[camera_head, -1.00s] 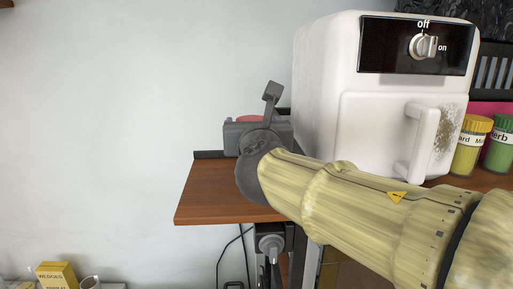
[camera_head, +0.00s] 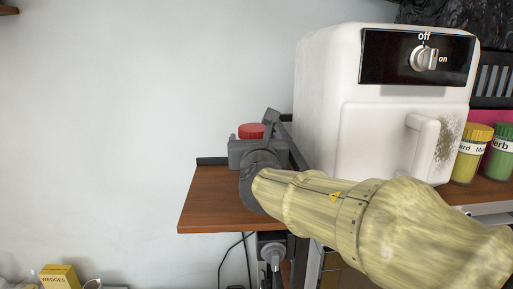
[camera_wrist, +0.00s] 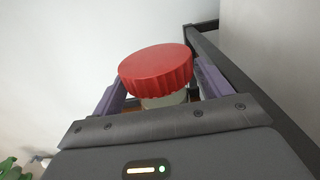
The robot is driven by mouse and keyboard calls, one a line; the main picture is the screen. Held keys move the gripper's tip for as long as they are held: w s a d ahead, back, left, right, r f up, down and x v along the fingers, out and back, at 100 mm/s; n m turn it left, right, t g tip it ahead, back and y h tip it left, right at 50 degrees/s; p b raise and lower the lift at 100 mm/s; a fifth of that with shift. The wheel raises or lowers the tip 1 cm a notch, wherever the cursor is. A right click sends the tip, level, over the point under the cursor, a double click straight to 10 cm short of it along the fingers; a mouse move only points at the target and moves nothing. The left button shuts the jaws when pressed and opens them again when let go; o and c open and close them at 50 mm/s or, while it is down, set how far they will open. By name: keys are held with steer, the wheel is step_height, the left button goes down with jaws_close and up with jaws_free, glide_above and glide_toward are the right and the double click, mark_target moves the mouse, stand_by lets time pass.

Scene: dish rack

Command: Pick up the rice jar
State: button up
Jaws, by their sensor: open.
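The rice jar (camera_wrist: 157,72) shows in the wrist view as a ribbed red lid over a pale body. It sits between the two purple-grey fingers of my gripper (camera_wrist: 160,92), one finger on each side. The fingers are open; I cannot tell whether either touches the jar. In the head view only the red lid (camera_head: 251,131) shows above my gripper (camera_head: 262,140), at the back of the wooden shelf. The jar's body is hidden there by my gripper and wrist, and no label can be read.
A white air fryer (camera_head: 380,110) stands close to the right of my gripper. Yellow-lidded (camera_head: 472,152) and green-lidded (camera_head: 499,152) jars stand further right. The wooden shelf (camera_head: 208,200) is bare at the left. A dark rail (camera_wrist: 235,75) runs along the right in the wrist view.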

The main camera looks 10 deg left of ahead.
steer(key=shift+p+x, duration=0.35)
steer(key=shift+x, duration=0.85)
steer(key=shift+c, duration=0.3)
steer(key=shift+r, duration=0.1)
steer(key=c, duration=1.3)
steer(key=shift+o, duration=0.2)
steer(key=shift+r, duration=0.1)
step_height(320, 180, up, 10)
steer(key=shift+f+p, duration=0.1)
steer(key=shift+p, duration=0.95)
steer(key=shift+f, duration=0.1)
